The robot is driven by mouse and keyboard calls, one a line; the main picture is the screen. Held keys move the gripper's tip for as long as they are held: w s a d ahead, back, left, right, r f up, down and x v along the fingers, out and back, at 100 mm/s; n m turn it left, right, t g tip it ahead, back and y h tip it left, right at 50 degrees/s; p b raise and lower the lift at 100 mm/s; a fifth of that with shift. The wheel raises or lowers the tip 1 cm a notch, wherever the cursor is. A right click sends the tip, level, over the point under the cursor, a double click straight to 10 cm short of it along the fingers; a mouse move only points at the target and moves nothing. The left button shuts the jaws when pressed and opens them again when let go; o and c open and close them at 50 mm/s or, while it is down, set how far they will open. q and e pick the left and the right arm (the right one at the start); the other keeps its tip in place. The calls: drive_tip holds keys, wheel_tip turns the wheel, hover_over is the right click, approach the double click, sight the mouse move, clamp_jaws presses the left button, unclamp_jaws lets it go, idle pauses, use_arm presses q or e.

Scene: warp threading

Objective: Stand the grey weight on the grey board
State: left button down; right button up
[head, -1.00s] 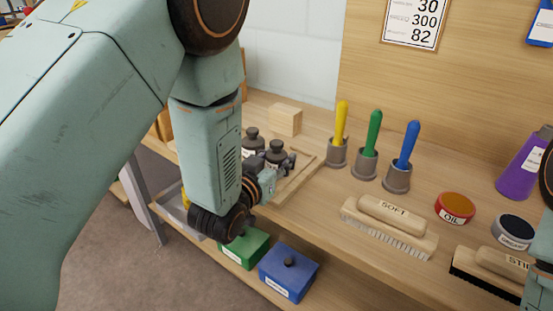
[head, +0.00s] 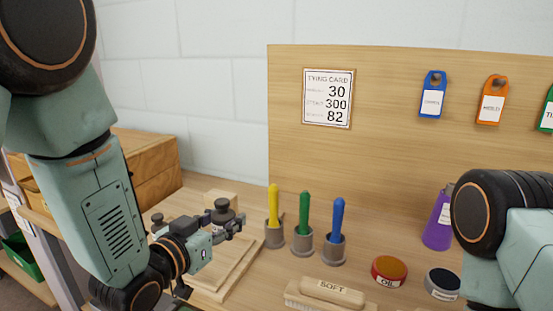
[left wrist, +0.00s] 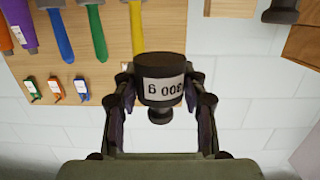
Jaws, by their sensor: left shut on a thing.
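A dark grey weight with a round knob (head: 222,205) is between the fingers of my left gripper (head: 230,222). In the left wrist view the weight (left wrist: 161,78) shows a white label reading 300 g, upside down in the picture, with a finger on each side. My left gripper is shut on it, and it appears raised over the bench. Another dark weight (head: 157,221) is partly hidden behind my left wrist. I cannot make out a grey board in either view. My right arm shows at the right edge, but its gripper is out of view.
A pale wooden tray (head: 238,268) lies below my left gripper. Yellow, green and blue handled tools (head: 304,215) stand in grey cups right of it. A brush (head: 333,292) and an oil tin (head: 389,271) are in front. A card (head: 328,97) hangs on the back panel.

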sight(206, 282)
use_arm(q)
drive_tip(key=s+a+f+m+h, duration=0.1)
drive_tip(key=s+a+f, duration=0.4)
drive_tip(key=s+f, duration=0.4)
drive_tip(key=s, duration=0.4)
drive_tip(key=shift+f+g+h, duration=0.4)
drive_tip(key=shift+s+a, duration=0.1)
idle(0.4)
